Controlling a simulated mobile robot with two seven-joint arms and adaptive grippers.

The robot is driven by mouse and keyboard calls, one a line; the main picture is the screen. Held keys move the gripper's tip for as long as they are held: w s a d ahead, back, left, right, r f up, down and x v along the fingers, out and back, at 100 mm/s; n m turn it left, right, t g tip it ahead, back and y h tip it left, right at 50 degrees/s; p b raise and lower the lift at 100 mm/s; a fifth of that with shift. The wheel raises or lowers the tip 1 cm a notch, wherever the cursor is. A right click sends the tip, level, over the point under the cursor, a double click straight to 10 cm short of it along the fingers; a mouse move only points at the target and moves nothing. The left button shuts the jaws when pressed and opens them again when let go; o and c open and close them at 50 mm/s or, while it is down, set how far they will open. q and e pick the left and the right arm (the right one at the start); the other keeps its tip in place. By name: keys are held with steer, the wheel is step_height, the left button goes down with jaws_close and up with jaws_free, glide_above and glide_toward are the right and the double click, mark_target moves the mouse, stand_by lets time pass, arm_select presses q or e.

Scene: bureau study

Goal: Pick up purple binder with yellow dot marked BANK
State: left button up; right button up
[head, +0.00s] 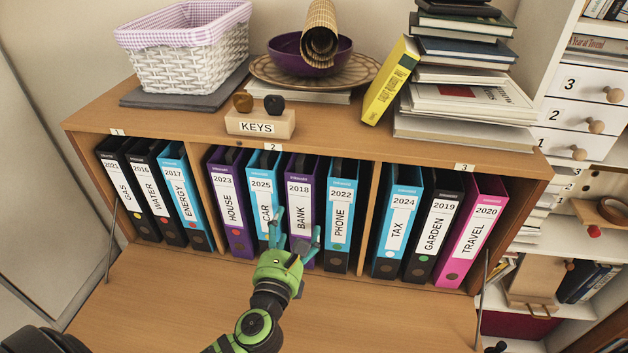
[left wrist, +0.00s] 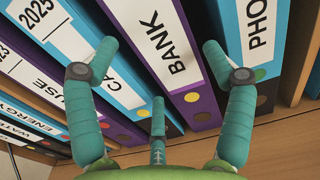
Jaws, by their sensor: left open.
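The purple BANK binder (head: 300,190) stands upright in the middle section of the shelf, between the blue CAR binder (head: 264,185) and the blue PHONE binder (head: 340,205). In the left wrist view the BANK binder (left wrist: 200,112) shows its label and a yellow dot (left wrist: 192,97) below it. My left gripper (head: 296,232) is open and empty in front of its lower spine. In the left wrist view its fingers lie on both sides of the BANK spine, with a third finger below. I cannot tell if they touch it. My right gripper is not in view.
The purple HOUSE binder (head: 229,195) stands left of CAR. Dividers part the other binders to left and right. A key holder (head: 260,122), a white basket (head: 190,62) and stacked books (head: 460,100) stand on top.

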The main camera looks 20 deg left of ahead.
arm_select(q)
steer(key=shift+w+a, duration=0.15)
steer(key=shift+w, duration=0.55)
steer(key=x, duration=0.6)
steer(key=shift+f+p, duration=0.1)
steer(key=shift+p, duration=0.3)
steer(key=shift+s, duration=0.1)
steer(key=c, duration=1.2)
steer(key=shift+r, duration=0.2)
steer(key=shift+c, duration=0.7)
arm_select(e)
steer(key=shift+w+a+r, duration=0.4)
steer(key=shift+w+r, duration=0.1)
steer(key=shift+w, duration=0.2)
